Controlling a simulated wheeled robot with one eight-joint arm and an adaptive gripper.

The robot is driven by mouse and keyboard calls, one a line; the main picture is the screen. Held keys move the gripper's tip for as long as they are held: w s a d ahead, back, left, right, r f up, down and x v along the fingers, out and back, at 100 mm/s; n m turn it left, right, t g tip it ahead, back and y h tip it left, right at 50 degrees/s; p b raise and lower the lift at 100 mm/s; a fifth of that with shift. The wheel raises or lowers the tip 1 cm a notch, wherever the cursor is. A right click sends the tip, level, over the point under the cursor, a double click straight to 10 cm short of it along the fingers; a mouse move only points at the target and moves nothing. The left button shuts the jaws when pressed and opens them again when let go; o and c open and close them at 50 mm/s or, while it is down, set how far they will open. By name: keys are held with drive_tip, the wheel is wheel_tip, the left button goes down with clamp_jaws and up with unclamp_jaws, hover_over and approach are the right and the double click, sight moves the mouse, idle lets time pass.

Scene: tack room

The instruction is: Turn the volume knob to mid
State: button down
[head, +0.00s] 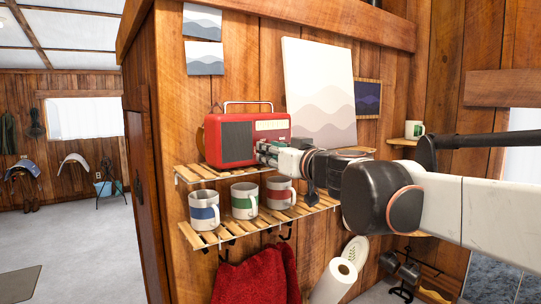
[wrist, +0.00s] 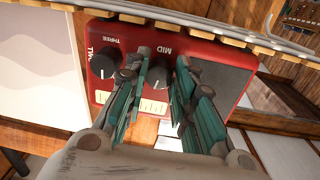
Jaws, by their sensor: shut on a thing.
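The red radio (head: 228,138) stands on the upper slatted shelf, with a grey speaker grille and a pale dial on its front. In the wrist view the radio (wrist: 88,40) shows its knob face, with the word MID beside a dark knob (wrist: 158,77) between my fingers. Another black knob (wrist: 103,65), marked TW... and THREE, sits to the left. My gripper (wrist: 156,88) has its green-padded fingers on both sides of the MID knob and is shut on it. In the head view my gripper (head: 264,151) hides the knobs.
Three mugs, with blue (head: 204,210), green (head: 245,201) and red (head: 279,192) bands, stand on the lower slatted shelf (head: 211,238), close below. A pale picture (head: 318,88) hangs behind my arm. A red cloth (head: 255,277) hangs beneath. Open floor lies left.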

drive_tip(key=shift+d+r+m+g+y+b, duration=0.2)
drive_tip(key=shift+m+b, duration=0.7)
drive_tip(key=shift+m, duration=4.45)
drive_tip(key=shift+a+f+m+g+y+b, duration=0.25)
drive_tip(key=shift+m+b, duration=0.7)
drive_tip(key=shift+m, duration=4.35)
drive_tip(key=shift+d+r+m+t+y+b, duration=0.2)
drive_tip(key=shift+m+b, duration=0.7)
drive_tip(key=shift+m, duration=4.75)
drive_tip(key=c, duration=1.3)
unclamp_jaws()
drive_tip(key=shift+w, duration=0.1)
